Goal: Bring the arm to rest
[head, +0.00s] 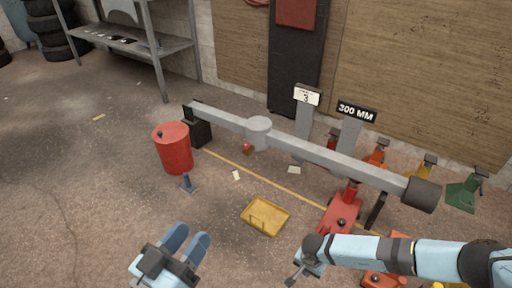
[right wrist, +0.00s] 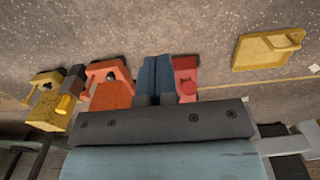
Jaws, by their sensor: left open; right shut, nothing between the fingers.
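A long grey beam arm (head: 320,155) with a round hub (head: 258,133) crosses the middle of the head view. Its right end carries a dark cylinder (head: 422,194) and its left end reaches a black block (head: 198,128). A red jack (head: 340,212) stands below the right part of the beam; I cannot tell whether they touch. My left gripper (head: 188,238) is open and empty at the lower left, apart from the beam. My right gripper (head: 302,272) is shut and empty, near the red jack; its blue fingers (right wrist: 157,62) show together in the right wrist view.
A yellow tray (head: 264,228) lies on the floor between the grippers. A red drum (head: 173,150) stands left, with a small grey stand (head: 187,184) beside it. An orange jack (right wrist: 108,85) and a 300 MM sign (head: 357,112) are at right. The left floor is mostly clear.

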